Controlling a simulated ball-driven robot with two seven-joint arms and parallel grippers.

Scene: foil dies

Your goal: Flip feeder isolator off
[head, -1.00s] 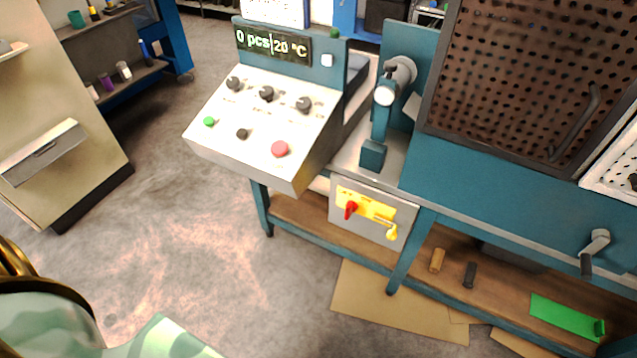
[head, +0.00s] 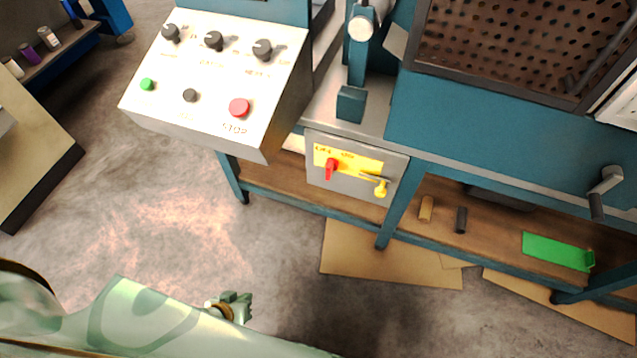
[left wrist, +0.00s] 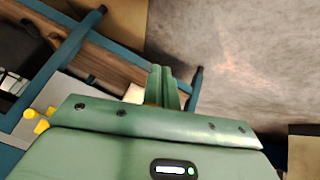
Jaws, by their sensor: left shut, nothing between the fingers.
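The feeder isolator is a grey box (head: 343,191) under the bench, with a yellow plate (head: 357,161) on its front. A red handle (head: 331,169) sits on the plate's left part, standing near upright with a slight tilt. A yellow knobbed piece (head: 380,187) hangs at the plate's right; yellow parts also show at the left edge of the left wrist view (left wrist: 38,122). My left gripper (head: 238,304) is shut and empty, low over the floor, left of and well short of the box. Its closed fingers (left wrist: 164,87) show in the left wrist view. My right gripper is not in view.
A sloped control panel (head: 215,85) with knobs and a red stop button overhangs left of the box. A blue bench leg (head: 401,215) stands just right of it. The wooden lower shelf (head: 440,200) holds small cylinders and a green piece.

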